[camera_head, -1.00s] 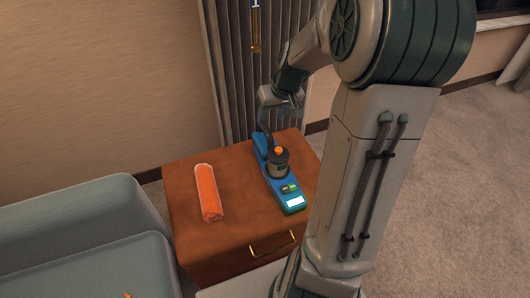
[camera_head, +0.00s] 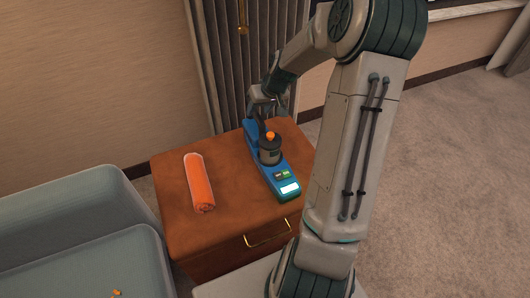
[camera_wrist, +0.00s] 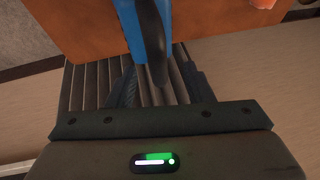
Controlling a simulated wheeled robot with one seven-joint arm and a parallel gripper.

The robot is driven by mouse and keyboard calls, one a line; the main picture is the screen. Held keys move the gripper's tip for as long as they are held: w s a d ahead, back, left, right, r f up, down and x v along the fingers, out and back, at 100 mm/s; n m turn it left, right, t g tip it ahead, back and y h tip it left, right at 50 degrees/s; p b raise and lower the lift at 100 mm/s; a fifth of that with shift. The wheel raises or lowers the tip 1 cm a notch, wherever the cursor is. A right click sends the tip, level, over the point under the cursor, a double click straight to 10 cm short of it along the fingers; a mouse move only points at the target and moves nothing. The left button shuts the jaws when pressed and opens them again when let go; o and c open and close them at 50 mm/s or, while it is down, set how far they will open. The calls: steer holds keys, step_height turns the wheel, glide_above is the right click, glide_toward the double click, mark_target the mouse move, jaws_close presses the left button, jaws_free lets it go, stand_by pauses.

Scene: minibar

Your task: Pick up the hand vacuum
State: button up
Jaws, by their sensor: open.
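The hand vacuum (camera_head: 284,183) is blue with a dark round part and an orange knob on top. It lies on the brown nightstand (camera_head: 228,221), on its right half. My gripper (camera_head: 262,112) is open above the vacuum's far end. My arm hides part of the nightstand's right side.
A rolled orange towel or tube (camera_head: 199,183) lies to the left on the nightstand. A blue-grey padded seat or bin (camera_head: 75,220) stands at the left. A pleated curtain (camera_head: 222,70) hangs behind the nightstand. Open carpet (camera_head: 440,160) is at the right.

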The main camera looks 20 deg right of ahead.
mark_target(257, 114)
steer(key=b+x, duration=0.1)
steer(key=x, duration=0.4)
steer(key=shift+d+b, duration=0.1)
steer(key=shift+b, duration=0.3)
steer(key=shift+s, duration=0.1)
jaws_close()
steer(key=shift+r, duration=0.1)
stand_by(0.7)
